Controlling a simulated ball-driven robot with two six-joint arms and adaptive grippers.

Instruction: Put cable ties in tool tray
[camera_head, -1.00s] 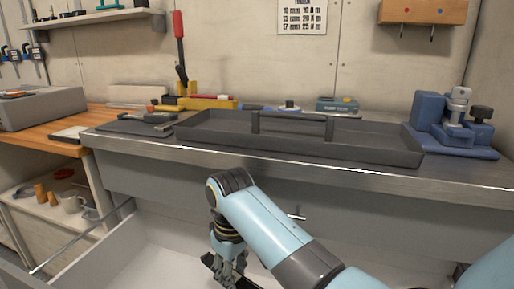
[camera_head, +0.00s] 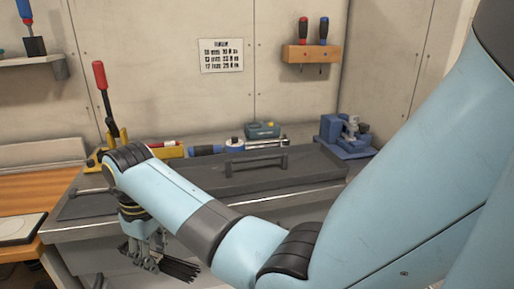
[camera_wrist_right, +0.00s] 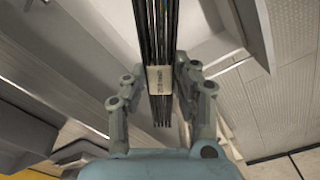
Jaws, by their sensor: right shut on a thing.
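The cable ties (camera_head: 180,270) are a bundle of thin black strips with a white band around them. My right gripper (camera_head: 145,262) is shut on the bundle and holds it in front of the workbench, below the bench top. In the right wrist view the bundle (camera_wrist_right: 152,40) runs between the two fingers of the gripper (camera_wrist_right: 161,85), with the white label between the fingertips. The tool tray (camera_head: 310,178) is a long dark grey tray with a raised handle on the metal bench top. My arm covers its left part. My left gripper is not in view.
A blue vise (camera_head: 345,138) stands right of the tray. A red-handled tool (camera_head: 101,80) stands upright at left. A wooden rack (camera_head: 310,54) with screwdrivers hangs on the wall.

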